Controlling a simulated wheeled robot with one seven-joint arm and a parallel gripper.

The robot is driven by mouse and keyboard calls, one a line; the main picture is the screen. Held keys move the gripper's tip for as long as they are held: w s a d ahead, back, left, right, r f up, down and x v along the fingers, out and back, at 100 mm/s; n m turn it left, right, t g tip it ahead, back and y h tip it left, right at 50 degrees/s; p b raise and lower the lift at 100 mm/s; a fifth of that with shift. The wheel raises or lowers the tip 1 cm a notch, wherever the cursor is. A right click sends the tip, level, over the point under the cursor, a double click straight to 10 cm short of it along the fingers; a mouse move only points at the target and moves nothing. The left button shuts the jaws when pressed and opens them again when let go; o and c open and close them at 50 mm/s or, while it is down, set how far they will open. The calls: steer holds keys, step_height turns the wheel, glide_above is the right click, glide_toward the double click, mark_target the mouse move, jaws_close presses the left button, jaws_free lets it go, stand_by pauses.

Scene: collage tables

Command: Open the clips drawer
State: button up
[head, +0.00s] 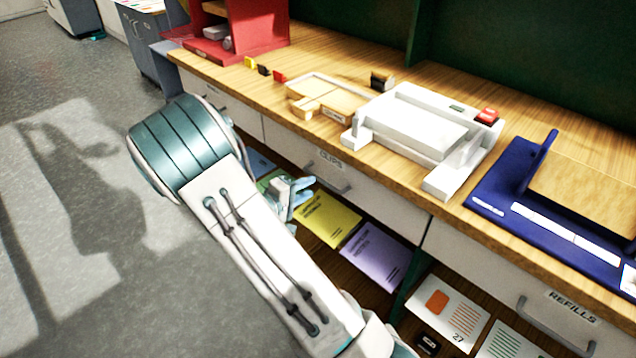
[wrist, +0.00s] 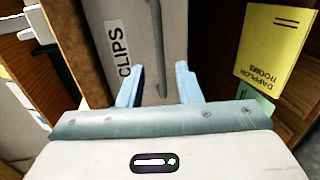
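The clips drawer (head: 375,192) has a pale front under the wooden counter and sits flush, shut. Its CLIPS label (head: 331,160) also shows in the wrist view (wrist: 117,48). The grey bar handle (head: 336,186) is below the label in the head view. In the wrist view the handle (wrist: 157,40) runs upright, in line with the gap between my fingers. My gripper (head: 298,195) is open, with two pale blue fingers pointing at the drawer front. It also shows in the wrist view (wrist: 158,88). I cannot tell whether the fingers reach around the handle.
An open shelf below holds a yellow booklet (head: 327,218) and a purple booklet (head: 371,257). The refills drawer (head: 480,262) is at the right. A white machine (head: 415,130), a wooden tray (head: 322,98) and a blue board (head: 530,218) stand on the counter (head: 245,87). Floor at left is clear.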

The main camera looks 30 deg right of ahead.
steer(key=x, duration=0.5)
jaws_close()
